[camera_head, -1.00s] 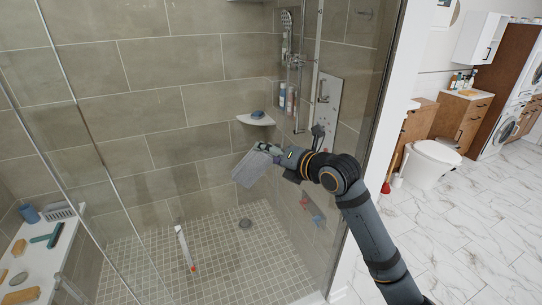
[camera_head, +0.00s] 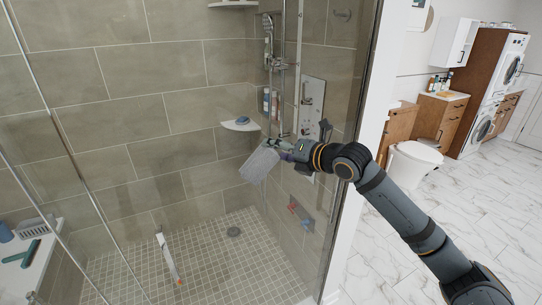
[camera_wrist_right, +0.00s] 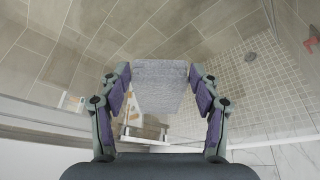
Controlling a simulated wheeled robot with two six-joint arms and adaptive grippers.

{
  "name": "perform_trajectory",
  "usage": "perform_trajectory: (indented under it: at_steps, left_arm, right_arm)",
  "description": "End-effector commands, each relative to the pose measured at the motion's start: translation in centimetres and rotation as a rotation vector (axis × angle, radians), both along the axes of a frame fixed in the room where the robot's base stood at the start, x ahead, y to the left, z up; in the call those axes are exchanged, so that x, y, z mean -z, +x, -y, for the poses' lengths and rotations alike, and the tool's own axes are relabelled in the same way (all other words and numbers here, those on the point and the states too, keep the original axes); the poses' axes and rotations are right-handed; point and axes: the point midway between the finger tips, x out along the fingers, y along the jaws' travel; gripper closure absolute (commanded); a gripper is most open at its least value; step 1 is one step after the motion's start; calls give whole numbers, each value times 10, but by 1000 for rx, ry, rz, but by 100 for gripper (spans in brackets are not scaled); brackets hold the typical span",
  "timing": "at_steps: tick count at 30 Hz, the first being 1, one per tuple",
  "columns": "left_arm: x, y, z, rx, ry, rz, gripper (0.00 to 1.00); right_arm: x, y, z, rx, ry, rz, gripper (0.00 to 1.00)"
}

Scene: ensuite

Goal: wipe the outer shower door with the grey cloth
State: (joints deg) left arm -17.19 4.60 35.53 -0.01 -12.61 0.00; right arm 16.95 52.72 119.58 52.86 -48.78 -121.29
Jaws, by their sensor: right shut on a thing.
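The grey cloth (camera_head: 260,164) hangs from my right gripper (camera_head: 284,149) in front of the clear glass of the shower (camera_head: 205,185). The gripper is shut on the cloth's upper edge. In the right wrist view the cloth (camera_wrist_right: 160,86) hangs spread flat between the two fingers of my right gripper (camera_wrist_right: 158,75). The glass is see-through, so I cannot tell whether the cloth touches it or which pane is the outer door. My left gripper is not in view.
A white ledge (camera_head: 35,270) with bath items is at the left. A toilet (camera_head: 412,165) stands at the right, with open marble floor before it.

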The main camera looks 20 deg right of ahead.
Motion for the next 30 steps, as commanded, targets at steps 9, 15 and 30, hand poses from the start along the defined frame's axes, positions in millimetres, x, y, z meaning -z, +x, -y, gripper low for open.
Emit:
perform_trajectory:
  at_steps: [9, 15, 30]
  left_arm:
    - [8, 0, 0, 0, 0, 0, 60]
    - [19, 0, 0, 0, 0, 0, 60]
    - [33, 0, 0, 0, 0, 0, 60]
  right_arm:
    - [3, 0, 14, 2, -4, 0, 62]
    - [3, 1, 32, 1, -2, -1, 62]
    - [3, 3, 61, 3, -1, -1, 62]
